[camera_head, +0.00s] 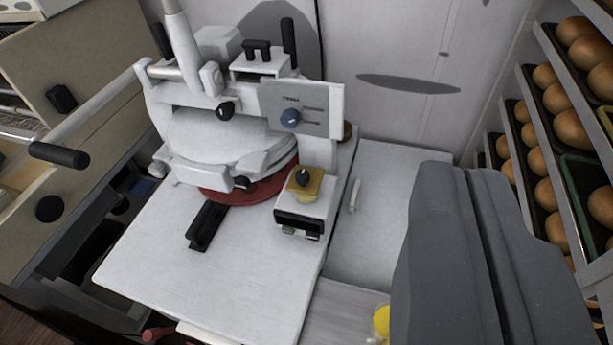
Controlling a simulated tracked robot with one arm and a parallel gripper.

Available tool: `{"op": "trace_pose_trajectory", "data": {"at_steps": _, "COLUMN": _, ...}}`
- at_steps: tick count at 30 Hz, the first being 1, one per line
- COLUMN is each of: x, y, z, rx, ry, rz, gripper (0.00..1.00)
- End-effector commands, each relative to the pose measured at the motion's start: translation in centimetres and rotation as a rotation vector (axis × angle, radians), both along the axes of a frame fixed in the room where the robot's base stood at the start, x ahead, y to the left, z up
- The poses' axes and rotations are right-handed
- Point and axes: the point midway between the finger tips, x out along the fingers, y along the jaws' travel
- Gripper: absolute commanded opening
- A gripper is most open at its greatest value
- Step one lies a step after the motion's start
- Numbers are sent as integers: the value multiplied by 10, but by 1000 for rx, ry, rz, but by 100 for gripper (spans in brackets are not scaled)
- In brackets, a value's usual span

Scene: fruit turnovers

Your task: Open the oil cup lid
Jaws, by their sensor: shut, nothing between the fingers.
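The oil cup (305,190) is a small yellowish cup on a white block at the front right of the white press-like machine. Its lid (303,178) has a dark knob on top and sits on the cup, apparently closed. My gripper (467,172) is the large grey pair of slabs at the right, pressed together along a seam. It is shut and empty, to the right of the cup and apart from it. It hides part of the counter and the wall behind.
The white machine (225,135) has a long handle (60,154) reaching left and a control panel (300,108) behind the cup. Racks of buns (545,160) stand at the right. A yellow object (381,322) shows at the bottom. The white tabletop (200,290) in front is mostly clear.

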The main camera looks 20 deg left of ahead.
Motion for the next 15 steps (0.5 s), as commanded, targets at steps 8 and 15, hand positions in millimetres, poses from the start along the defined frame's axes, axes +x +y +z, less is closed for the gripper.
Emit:
{"op": "trace_pose_trajectory", "data": {"at_steps": 8, "x": 0, "y": 0, "z": 0, "rx": 0, "ry": 0, "rz": 0, "gripper": 0}}
{"op": "trace_pose_trajectory", "data": {"at_steps": 15, "x": 4, "y": 1, "z": -2, "rx": 0, "ry": 0, "rz": 2, "gripper": 31}}
